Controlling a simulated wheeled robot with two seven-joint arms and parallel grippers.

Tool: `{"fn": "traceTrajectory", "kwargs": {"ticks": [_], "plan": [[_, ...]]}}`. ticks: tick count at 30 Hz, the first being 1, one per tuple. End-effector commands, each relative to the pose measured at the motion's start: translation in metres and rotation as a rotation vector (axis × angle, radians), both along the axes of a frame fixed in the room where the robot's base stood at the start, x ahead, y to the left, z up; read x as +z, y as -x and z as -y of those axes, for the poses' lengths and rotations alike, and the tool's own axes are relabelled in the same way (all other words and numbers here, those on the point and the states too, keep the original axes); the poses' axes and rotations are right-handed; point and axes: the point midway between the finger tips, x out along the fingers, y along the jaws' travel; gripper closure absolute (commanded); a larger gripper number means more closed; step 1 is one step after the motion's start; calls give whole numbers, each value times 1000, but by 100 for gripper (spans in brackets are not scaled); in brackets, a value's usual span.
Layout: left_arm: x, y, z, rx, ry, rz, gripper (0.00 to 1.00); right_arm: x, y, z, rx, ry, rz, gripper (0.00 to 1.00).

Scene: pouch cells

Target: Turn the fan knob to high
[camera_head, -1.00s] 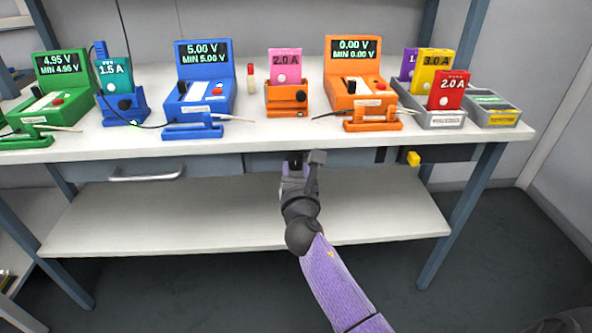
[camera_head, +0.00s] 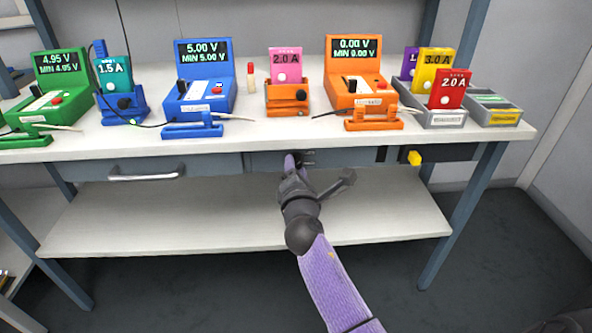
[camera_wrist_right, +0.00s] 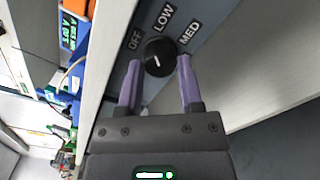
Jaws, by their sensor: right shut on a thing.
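The fan knob (camera_wrist_right: 159,57) is round and black with a short white mark, on a grey panel. In the right wrist view the labels OFF (camera_wrist_right: 135,40), LOW (camera_wrist_right: 164,17) and MED (camera_wrist_right: 189,33) stand around it. No HIGH label shows; the gripper covers part of the panel. My right gripper (camera_wrist_right: 159,71) is shut on the knob, one purple finger on each side. In the head view my right gripper (camera_head: 297,160) is at the bench's front panel, below the tabletop edge. My left gripper is not in view.
The white bench (camera_head: 240,133) carries blue (camera_head: 199,97), orange (camera_head: 351,97) and green (camera_head: 44,105) testers and several coloured cells above my right arm. The lower shelf (camera_head: 150,215) is bare.

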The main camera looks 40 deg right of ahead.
Motion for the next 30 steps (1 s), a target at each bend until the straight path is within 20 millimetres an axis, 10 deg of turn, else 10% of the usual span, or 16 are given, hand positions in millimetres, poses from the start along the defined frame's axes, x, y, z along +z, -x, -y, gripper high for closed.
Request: {"fn": "traceTrajectory", "kwargs": {"ticks": [30], "plan": [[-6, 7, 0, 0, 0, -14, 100, -1, 0, -1, -2, -823, 500, 100]]}}
